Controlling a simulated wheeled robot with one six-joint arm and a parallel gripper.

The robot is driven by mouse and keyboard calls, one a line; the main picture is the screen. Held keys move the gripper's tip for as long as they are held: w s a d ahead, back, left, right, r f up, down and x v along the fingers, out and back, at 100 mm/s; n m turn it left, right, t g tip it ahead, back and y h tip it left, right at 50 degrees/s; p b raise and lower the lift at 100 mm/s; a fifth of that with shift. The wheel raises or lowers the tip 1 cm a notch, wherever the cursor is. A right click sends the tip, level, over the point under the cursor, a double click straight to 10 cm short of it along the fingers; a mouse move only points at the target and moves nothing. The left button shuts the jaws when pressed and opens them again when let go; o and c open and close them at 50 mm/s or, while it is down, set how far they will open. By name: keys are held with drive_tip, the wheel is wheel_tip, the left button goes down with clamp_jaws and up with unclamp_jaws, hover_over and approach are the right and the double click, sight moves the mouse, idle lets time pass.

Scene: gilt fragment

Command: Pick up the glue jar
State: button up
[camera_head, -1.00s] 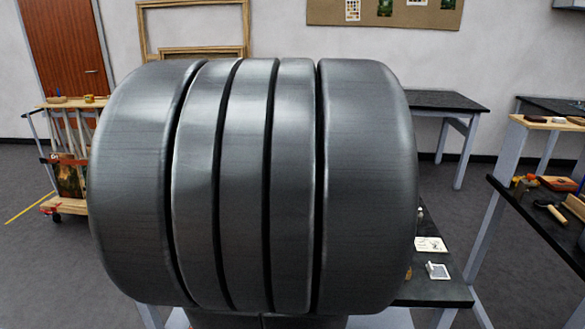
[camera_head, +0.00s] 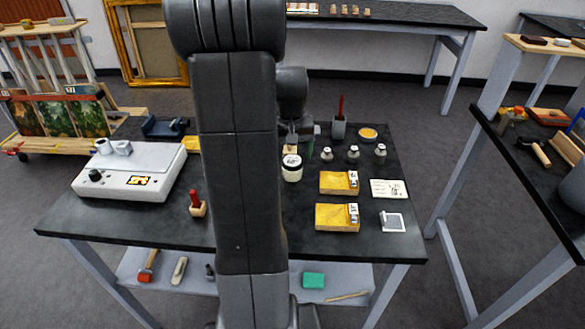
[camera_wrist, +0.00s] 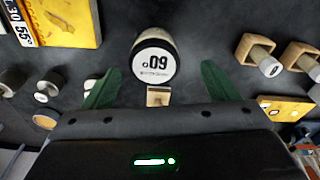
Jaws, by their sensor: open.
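The glue jar (camera_head: 292,168) appears to be the small pale, dark-rimmed jar standing on the dark workbench, just right of my arm in the head view. In the wrist view the jar (camera_wrist: 153,57) shows a round white face with a dark rim and printed figures. My gripper (camera_wrist: 157,85) is open, with green fingers spread on either side of the view. The jar appears beyond the fingertips, between their lines, and nothing is held. In the head view my arm hides most of the gripper; a bit of green finger shows behind the jar.
Three small bottles (camera_head: 354,153) stand right of the jar, with a dark cup (camera_head: 339,128) behind. Yellow boxes (camera_head: 338,182) lie at front right. A white device (camera_head: 128,172) and a red-handled tool (camera_head: 196,203) are at left. Wooden holders (camera_wrist: 255,53) show in the wrist view.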

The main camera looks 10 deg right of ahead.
sight(292, 160)
drive_tip(key=shift+w+d+f, duration=0.1)
drive_tip(key=shift+f, duration=0.9)
drive_tip(key=shift+w+d+f, duration=0.1)
drive_tip(key=shift+d+f, duration=0.05)
drive_tip(key=shift+f, duration=0.9)
drive_tip(key=shift+w+d+f, duration=0.1)
drive_tip(key=shift+f, duration=0.9)
drive_tip(key=c, duration=1.2)
drive_tip(key=shift+o, duration=0.2)
drive_tip(key=shift+r, duration=0.1)
